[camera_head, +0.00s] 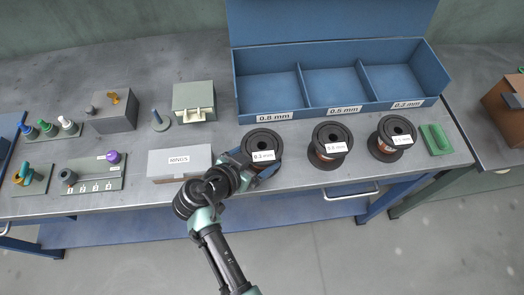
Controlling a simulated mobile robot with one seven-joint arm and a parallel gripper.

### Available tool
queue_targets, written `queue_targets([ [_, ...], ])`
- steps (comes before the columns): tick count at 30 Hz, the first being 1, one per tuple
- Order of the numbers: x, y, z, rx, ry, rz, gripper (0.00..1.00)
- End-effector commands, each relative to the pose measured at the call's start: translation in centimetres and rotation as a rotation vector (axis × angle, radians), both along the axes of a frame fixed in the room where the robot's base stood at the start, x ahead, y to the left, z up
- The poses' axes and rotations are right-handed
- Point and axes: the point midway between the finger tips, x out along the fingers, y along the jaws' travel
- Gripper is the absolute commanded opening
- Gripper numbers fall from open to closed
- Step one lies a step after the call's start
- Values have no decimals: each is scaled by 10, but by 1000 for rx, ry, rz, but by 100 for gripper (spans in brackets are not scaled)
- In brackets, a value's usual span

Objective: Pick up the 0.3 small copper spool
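Three dark spools with copper winding and white labels stand on the grey bench. The left spool (263,139) has a label that seems to read 0.2 or 0.3. The labels of the middle spool (330,138) and the right spool (393,136) are too small to read surely. My gripper (259,163) is at the front of the left spool, with dark blue finger parts on its left and right sides. Whether the fingers press on it cannot be told. The spool stands upright and seems to rest on the bench.
A blue bin (340,112) with three empty compartments, labelled by wire size, stands behind the spools. A grey MINOS box (180,162) is close left of my gripper. A green block (436,139) lies right of the spools. The bench's front edge is near.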

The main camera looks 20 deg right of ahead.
Motion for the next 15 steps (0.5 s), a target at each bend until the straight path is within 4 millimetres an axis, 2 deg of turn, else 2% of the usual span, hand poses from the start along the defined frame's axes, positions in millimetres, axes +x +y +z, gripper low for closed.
queue_targets([
  [1,0,0,0,0,0,0,82],
  [2,0,0,0,0,0,0,77],
  [12,0,0,0,0,1,1,15],
  [15,0,0,0,0,1,1,0],
])
